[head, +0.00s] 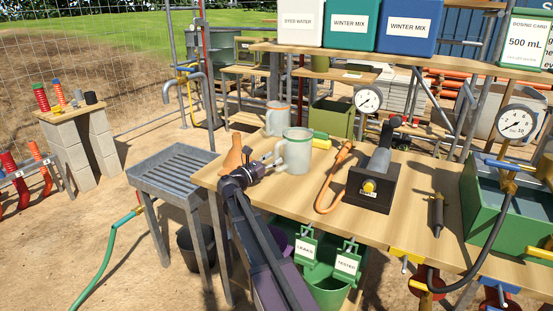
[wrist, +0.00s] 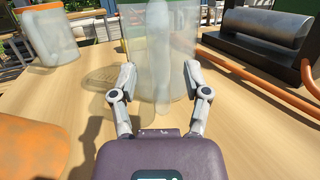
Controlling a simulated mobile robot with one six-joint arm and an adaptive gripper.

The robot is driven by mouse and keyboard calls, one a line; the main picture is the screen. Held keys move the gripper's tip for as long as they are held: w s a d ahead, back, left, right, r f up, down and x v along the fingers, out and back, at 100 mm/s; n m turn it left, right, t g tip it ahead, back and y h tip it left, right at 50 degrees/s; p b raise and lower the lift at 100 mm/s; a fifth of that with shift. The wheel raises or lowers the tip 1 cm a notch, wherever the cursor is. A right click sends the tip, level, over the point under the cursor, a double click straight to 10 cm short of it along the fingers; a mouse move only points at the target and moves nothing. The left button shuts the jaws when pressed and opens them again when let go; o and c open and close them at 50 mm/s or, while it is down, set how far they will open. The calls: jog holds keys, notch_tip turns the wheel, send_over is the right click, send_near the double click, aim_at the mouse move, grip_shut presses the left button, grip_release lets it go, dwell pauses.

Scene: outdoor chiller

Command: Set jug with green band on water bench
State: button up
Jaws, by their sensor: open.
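The jug with the green band (head: 298,152) is translucent and stands upright on the wooden table, with its handle toward my gripper. It also shows in the wrist view (wrist: 178,75). My gripper (head: 272,159) is open at the handle side; in the wrist view its two fingers (wrist: 160,88) stand left and right of the handle. I cannot tell whether they touch it. A similar jug with an orange band (head: 276,122) stands behind it, at upper left in the wrist view (wrist: 45,38). A grey slatted metal bench (head: 174,172) stands left of the table, near a tap; no bench is labelled as water bench.
An orange funnel-like object (head: 233,158) stands close beside my gripper. A black device (head: 371,186) and an orange hose (head: 335,180) lie right of the jug. The slatted bench top is clear.

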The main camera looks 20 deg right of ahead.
jog(key=b+v, duration=0.2)
jog(key=v, duration=0.9)
jog(key=shift+s+a, duration=0.1)
jog(key=shift+a, duration=0.15)
dwell(1.3)
jog(key=shift+s, duration=0.15)
